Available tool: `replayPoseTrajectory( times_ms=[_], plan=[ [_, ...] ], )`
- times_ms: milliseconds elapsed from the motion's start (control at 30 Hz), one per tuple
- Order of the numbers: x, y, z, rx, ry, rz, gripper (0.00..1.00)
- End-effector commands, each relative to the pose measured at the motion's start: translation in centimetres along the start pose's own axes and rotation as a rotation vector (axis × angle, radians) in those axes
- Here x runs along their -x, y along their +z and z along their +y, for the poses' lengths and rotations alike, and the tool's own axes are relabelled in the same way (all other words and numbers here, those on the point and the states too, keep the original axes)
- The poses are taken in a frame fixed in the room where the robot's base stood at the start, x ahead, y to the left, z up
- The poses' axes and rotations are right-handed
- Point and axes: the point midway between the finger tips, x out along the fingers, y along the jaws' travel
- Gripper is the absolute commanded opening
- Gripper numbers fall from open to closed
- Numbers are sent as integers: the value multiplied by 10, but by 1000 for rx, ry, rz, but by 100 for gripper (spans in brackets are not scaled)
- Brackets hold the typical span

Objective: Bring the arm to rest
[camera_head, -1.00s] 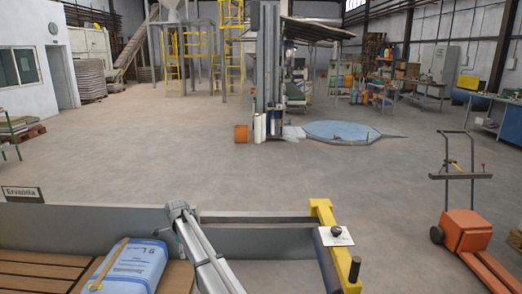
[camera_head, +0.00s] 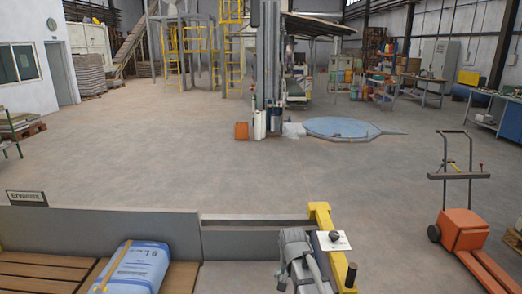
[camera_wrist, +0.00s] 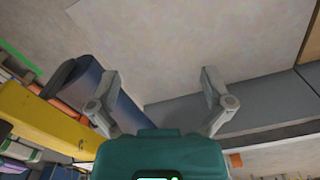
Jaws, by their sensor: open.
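My gripper (camera_wrist: 159,98) shows in the wrist view with its two grey fingers spread wide apart. Nothing is between them. Past the fingers I see pale floor and a grey panel edge. In the head view a part of my arm shows at the bottom, right of centre, close to the yellow bracket; the gripper's fingers cannot be made out there.
A yellow bracket (camera_head: 322,216) stands beside my arm. An orange pallet truck (camera_head: 464,230) stands at right. The middle floor is clear.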

Motion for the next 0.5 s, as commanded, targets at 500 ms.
replayPoseTrajectory(
  times_ms=[500],
  plan=[
    [18,66,105,328,0,0,100]
  ],
)
